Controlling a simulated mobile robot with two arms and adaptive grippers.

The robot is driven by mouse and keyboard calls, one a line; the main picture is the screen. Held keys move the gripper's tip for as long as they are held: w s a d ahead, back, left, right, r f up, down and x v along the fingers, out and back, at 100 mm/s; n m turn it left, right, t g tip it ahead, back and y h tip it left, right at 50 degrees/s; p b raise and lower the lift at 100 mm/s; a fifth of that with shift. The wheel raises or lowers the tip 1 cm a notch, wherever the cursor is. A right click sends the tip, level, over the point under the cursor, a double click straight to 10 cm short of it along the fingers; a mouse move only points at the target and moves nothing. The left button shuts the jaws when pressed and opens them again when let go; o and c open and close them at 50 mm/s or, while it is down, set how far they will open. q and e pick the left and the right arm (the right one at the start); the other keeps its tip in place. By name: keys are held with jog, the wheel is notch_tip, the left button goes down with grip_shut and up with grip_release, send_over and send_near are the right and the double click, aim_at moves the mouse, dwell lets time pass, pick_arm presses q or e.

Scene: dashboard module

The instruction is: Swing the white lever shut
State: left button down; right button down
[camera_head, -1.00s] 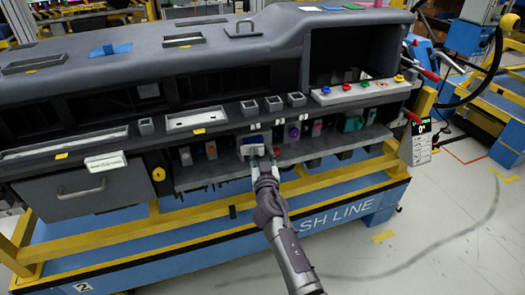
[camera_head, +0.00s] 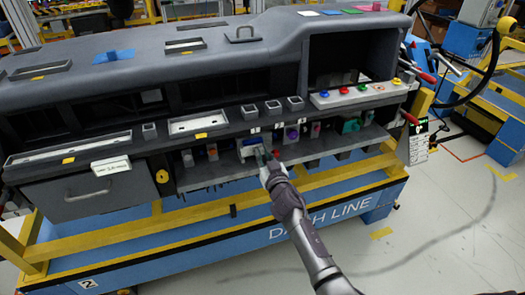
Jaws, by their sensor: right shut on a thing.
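The white lever (camera_head: 249,142) shows as a small pale piece with blue on it, on the lower shelf of the grey dashboard module (camera_head: 150,60), near the middle of the head view. My right gripper (camera_head: 265,157) reaches in from the lower right, its fingertips at the lever's lower right side. It is shut on what looks like the lever. The fingers cover the point of contact, so the grip and the lever's exact angle are hard to see. My left gripper is not in view.
Small coloured parts, including a purple knob (camera_head: 291,134) and a green part (camera_head: 351,125), sit to the right on the same shelf. A grey drawer (camera_head: 95,190) is at left. A yellow rail (camera_head: 330,172) runs below the shelf.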

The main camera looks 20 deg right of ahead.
jog(key=shift+w+y, duration=0.1)
jog(key=shift+y, duration=0.2)
jog(key=c, duration=1.1)
grip_release()
jog(key=s, duration=1.2)
jog(key=shift+d, duration=0.35)
